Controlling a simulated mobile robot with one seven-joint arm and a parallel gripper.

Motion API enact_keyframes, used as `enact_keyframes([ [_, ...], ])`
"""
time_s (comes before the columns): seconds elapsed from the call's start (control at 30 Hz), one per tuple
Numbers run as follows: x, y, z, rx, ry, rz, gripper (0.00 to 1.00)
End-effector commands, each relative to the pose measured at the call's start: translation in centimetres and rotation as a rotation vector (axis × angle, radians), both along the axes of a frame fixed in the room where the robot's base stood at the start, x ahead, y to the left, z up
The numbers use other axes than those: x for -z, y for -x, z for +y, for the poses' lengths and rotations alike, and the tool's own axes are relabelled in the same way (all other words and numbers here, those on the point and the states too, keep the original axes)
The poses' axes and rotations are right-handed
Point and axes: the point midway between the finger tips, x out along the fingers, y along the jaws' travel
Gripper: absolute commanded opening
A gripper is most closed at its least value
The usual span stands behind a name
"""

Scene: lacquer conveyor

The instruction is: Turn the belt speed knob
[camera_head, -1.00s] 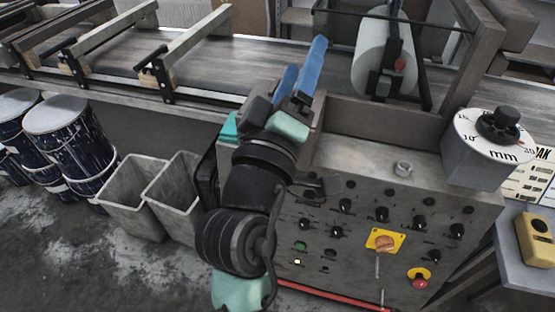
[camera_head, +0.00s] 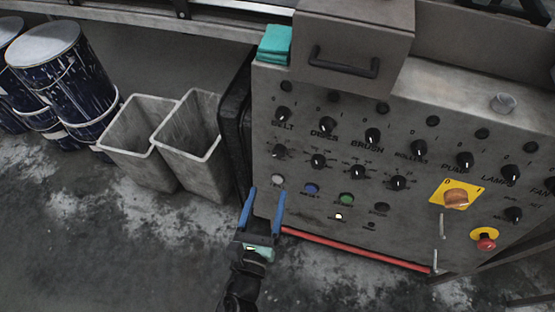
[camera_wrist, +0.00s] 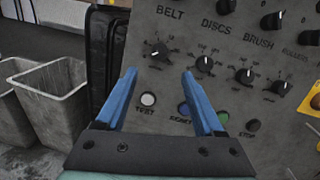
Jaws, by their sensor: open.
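The control panel (camera_head: 300,200) fills the right half of the head view. A small black knob with a white pointer mark (camera_head: 280,151) is leftmost in its second row, below the BELT label; it also shows in the wrist view (camera_wrist: 159,51). A scale surrounds it, too small to read. Another black knob (camera_head: 284,113) sits above it by the BELT label. My gripper (camera_head: 265,193) is open and empty, its blue fingers low at the panel's left edge. In the wrist view the second-row knob lies just beyond and between the fingertips (camera_wrist: 160,74), apart from them.
More knobs line both rows to the right. White, blue (camera_head: 311,188) and green (camera_head: 346,199) buttons sit below. A yellow-plated switch (camera_head: 456,198), a red stop button (camera_head: 486,243) and a red bar (camera_head: 355,250) are farther right and below. Grey bins (camera_head: 190,150) stand left.

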Motion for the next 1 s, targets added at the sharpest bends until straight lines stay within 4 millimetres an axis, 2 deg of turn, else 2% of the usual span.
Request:
enact_keyframes([
  [0.03,0.0,-1.2,-0.3,0.003,-0.001,-0.004,0.7],
  [0.23,-0.1,-5.4,-1.3,0.003,-0.002,-0.004,0.7],
  [0.5,0.0,-9.2,-2.1,0.002,-0.003,-0.003,0.7],
  [0.7,-0.1,-10.0,-2.3,0.002,-0.005,-0.002,0.7],
  [0.93,-0.1,-10.0,-2.3,0.002,-0.005,-0.001,0.7],
  [1.0,-0.1,-10.0,-2.3,0.002,-0.005,-0.001,0.59],
])
